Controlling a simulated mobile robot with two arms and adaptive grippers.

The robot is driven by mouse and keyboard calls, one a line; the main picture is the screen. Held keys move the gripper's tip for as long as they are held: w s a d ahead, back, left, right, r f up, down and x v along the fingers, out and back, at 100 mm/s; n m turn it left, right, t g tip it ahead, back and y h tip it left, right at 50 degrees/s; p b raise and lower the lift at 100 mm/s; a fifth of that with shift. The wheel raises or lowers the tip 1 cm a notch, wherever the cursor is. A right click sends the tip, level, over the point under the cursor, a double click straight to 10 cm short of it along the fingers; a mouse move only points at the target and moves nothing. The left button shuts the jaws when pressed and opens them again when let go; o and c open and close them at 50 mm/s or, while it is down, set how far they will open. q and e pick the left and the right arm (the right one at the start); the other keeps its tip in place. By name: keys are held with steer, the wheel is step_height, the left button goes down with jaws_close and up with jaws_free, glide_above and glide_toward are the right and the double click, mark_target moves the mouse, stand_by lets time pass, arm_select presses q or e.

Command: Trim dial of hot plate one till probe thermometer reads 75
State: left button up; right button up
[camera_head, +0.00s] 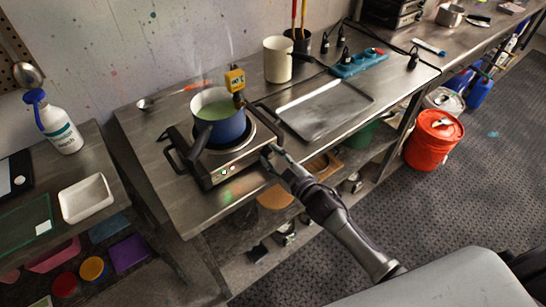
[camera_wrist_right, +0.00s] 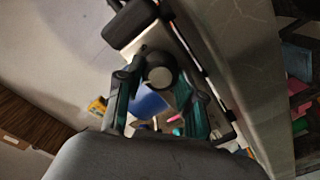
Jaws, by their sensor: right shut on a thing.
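The hot plate (camera_head: 218,172) stands on the steel bench, with small lit indicators on its front. A blue pot (camera_head: 228,130) with pale green liquid sits on it, lightly steaming. The yellow probe thermometer (camera_head: 235,80) stands at the pot's rim; its display is too small to read. My right gripper (camera_head: 270,156) is at the hot plate's front right corner. In the right wrist view its fingers are closed around a round dark dial (camera_wrist_right: 160,72); the blue pot (camera_wrist_right: 147,103) and yellow thermometer (camera_wrist_right: 97,107) show behind. My left gripper is not in view.
A red bucket (camera_head: 434,140) stands on the floor at the right.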

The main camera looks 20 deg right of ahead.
stand_by(0.3)
steer(key=o, duration=1.1)
steer(key=shift+o, duration=0.2)
steer(key=shift+s, duration=0.1)
steer(key=v, duration=1.2)
